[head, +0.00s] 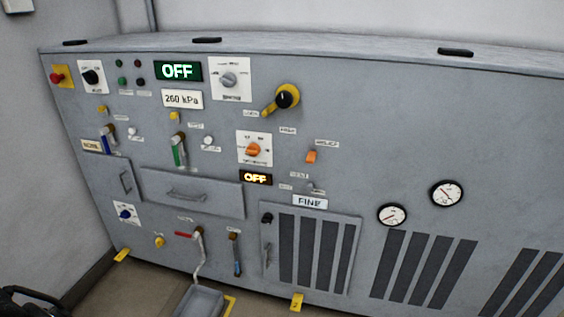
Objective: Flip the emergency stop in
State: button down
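The emergency stop is a red knob on a yellow square plate (60,76) at the upper left corner of the grey panel in the head view. The red knob stands out from the plate, and nothing touches it. I cannot tell from here whether it is pressed in. A black jointed part at the bottom left corner of the picture looks like part of my gripper. It is cut off by the frame edge, well below the emergency stop and apart from it. Its fingertips cannot be made out.
A black rotary switch (92,77) sits just right of the emergency stop. A green OFF display (178,71) is farther right. Levers and a drawer (192,192) are lower down. A grey tray (200,302) stands at the panel's foot. A wall is close on the left.

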aim_at(55, 79)
jog(key=i+j+u, duration=0.35)
jog(key=i+j, duration=0.15)
jog(key=i+j+u, duration=0.3)
jog(key=i+j, duration=0.25)
jog(key=i+j+u, duration=0.35)
jog(key=i, duration=0.35)
